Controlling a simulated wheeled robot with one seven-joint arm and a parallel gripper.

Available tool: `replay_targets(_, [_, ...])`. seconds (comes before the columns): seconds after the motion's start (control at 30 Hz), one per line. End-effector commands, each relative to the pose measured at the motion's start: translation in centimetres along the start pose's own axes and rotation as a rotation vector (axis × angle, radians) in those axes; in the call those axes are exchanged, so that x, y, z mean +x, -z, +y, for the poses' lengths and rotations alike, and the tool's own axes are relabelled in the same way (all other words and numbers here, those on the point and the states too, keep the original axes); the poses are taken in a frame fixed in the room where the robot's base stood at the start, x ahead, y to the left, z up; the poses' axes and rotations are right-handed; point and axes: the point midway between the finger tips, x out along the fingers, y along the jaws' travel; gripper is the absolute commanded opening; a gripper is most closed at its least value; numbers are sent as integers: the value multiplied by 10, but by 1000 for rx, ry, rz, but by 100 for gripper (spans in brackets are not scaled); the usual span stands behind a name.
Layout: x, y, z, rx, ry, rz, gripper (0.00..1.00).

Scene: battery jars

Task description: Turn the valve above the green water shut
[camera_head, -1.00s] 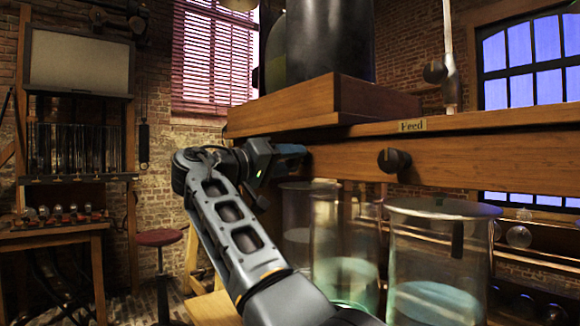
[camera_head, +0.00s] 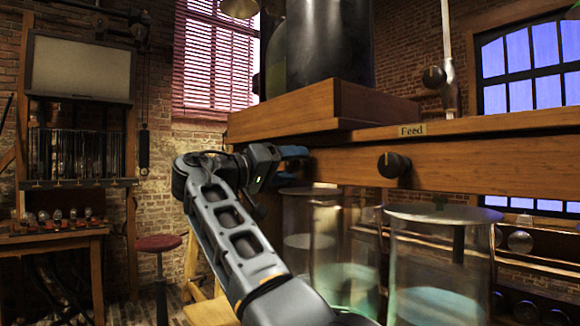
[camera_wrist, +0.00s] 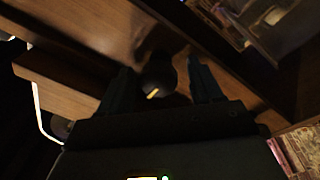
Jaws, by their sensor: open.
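In the head view, three glass jars stand below a wooden beam. The middle jar (camera_head: 345,285) holds green water, the right jar (camera_head: 440,302) bluish water, and the left jar (camera_head: 297,243) paler liquid. A black valve knob (camera_head: 393,165) is on the beam above the right jar. My gripper (camera_head: 296,153) is at the beam's left part, above the left and middle jars. In the wrist view, another dark knob (camera_wrist: 158,74) with a yellow-orange mark sits between the open fingers of my gripper (camera_wrist: 162,88). Contact cannot be told. The gripper hides this knob in the head view.
The beam (camera_head: 480,178) carries a "Feed" label (camera_head: 412,130) and a wooden box (camera_head: 290,112) with a dark cylinder (camera_head: 330,45) on it. A red stool (camera_head: 158,243) and a rack (camera_head: 78,120) stand at left. Floor space lies between stool and rack.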

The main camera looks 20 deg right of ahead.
Motion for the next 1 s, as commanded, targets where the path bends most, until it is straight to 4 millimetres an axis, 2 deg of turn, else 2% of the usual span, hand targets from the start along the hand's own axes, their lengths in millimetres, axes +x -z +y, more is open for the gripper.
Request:
replay_targets(0.27, [-7,0,0,1,0,2,65])
replay_targets(0.6, [-60,0,0,0,1,2,65])
replay_targets(0.7, [-70,0,0,0,1,0,65])
replay_targets(1.0, [-78,0,0,0,0,1,65])
